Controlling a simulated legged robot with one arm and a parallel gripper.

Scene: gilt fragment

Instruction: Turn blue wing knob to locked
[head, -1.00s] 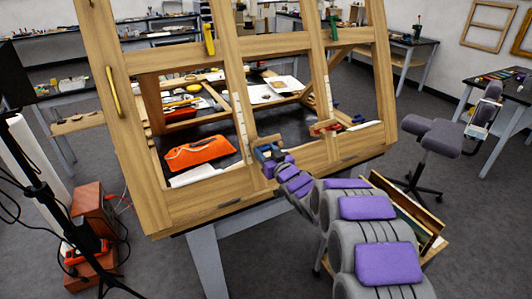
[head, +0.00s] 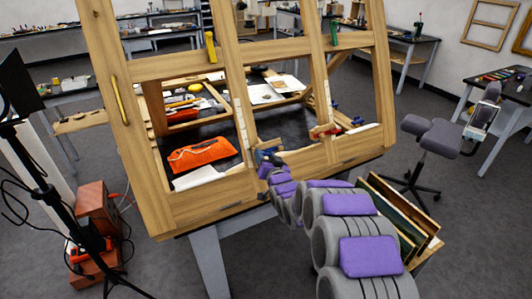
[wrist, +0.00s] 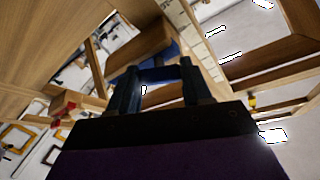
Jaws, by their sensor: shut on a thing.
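The blue wing knob (head: 262,154) is on the lower rail of the large tilted wooden frame (head: 205,207), near the foot of a middle upright. My gripper (head: 267,164) is at the knob, shut on it. In the wrist view, the two dark fingers of my gripper (wrist: 158,70) stand on either side of a dark blue piece, with a brown wooden block just beyond. The fingers hide much of the knob, and its exact angle cannot be told.
An orange bag (head: 200,154) lies behind the frame. A black stand (head: 65,215) is at left. A grey stool (head: 430,138) and an open wooden box (head: 400,215) are at right.

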